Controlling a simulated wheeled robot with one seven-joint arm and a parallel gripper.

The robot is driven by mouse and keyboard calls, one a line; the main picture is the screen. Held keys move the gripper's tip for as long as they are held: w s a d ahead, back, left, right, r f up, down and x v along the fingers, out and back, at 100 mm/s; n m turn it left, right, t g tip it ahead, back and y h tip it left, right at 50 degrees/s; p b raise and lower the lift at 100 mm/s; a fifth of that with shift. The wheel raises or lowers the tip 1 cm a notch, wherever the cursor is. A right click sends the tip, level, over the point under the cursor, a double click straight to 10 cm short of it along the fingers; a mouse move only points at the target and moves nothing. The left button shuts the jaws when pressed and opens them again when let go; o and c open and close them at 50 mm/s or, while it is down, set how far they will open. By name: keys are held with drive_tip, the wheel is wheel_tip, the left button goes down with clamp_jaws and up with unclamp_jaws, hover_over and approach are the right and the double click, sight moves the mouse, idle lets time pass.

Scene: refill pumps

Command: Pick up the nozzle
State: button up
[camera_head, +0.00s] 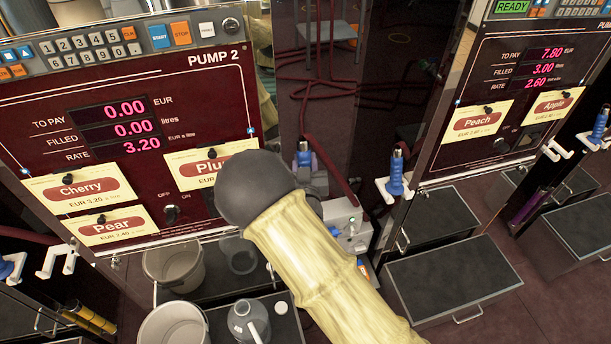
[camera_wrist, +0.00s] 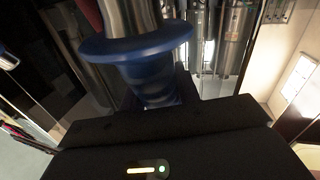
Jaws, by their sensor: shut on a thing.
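The nozzle (camera_wrist: 137,48) fills the upper middle of the wrist view, with a wide blue collar, a blue grip and a grey metal pipe. My gripper (camera_wrist: 158,95) is shut on the blue grip just below the collar; its fingers are dark and hard to make out. In the head view, a blue nozzle (camera_head: 304,156) shows just right of my dark, rounded arm joint. My gripper is mostly hidden there by my own arm. Another blue nozzle (camera_head: 396,172) stands upright in a white holder farther right.
Pump 2 (camera_head: 222,110) stands at left with Cherry, Pear and a partly covered Plum label. Another pump (camera_head: 500,130) is at right. Below are grey buckets (camera_head: 172,325), a grey jug (camera_head: 248,320) and black-topped platforms (camera_head: 450,280). Dark red hoses (camera_head: 325,150) hang behind.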

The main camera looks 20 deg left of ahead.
drive_tip(key=shift+r, duration=0.9)
drive_tip(key=s+d+b, duration=0.2)
drive_tip(key=d+b, duration=0.2)
drive_tip(key=d, duration=1.5)
drive_tip(key=shift+s+d, duration=0.25)
drive_tip(key=shift+s, duration=0.1)
drive_tip(key=w+d+f+m+h+p, duration=0.3)
drive_tip(key=w+d+f+h+p, duration=0.2)
drive_tip(key=d+f+p, duration=0.4)
drive_tip(key=d+f, duration=0.4)
drive_tip(key=f, duration=0.1)
drive_tip(key=shift+d+f+m+t, duration=0.3)
drive_tip(key=shift+d+t, duration=0.1)
drive_tip(key=shift+w+d, duration=0.1)
